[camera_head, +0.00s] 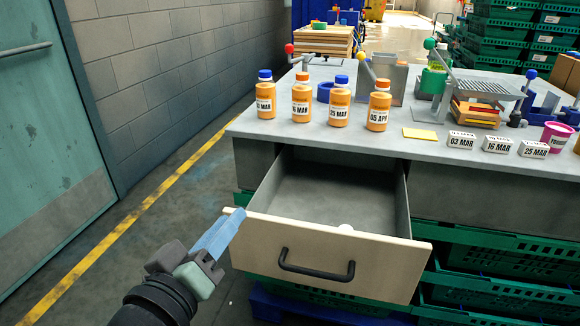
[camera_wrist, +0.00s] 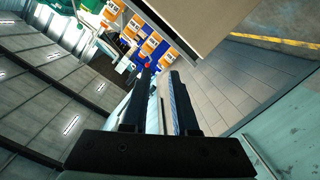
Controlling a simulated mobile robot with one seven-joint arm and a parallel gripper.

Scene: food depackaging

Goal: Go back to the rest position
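My gripper (camera_head: 222,230) is at the lower left in the head view, beside the left end of the drawer front. I cannot tell whether its fingertips touch the drawer. In the wrist view, the two dark fingers of my gripper (camera_wrist: 158,76) stand apart with nothing held between them. The drawer (camera_head: 262,234) is pulled out from the grey table (camera_head: 420,146). It has a pale wooden front with a dark handle (camera_head: 316,268).
Orange bottles with blue or orange caps (camera_head: 301,100) stand on the table above the drawer. Date blocks (camera_head: 461,140), a yellow pad (camera_head: 420,133) and a pink cup (camera_head: 555,138) are to the right. Green crates (camera_head: 490,255) are below. Floor is clear left of the drawer.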

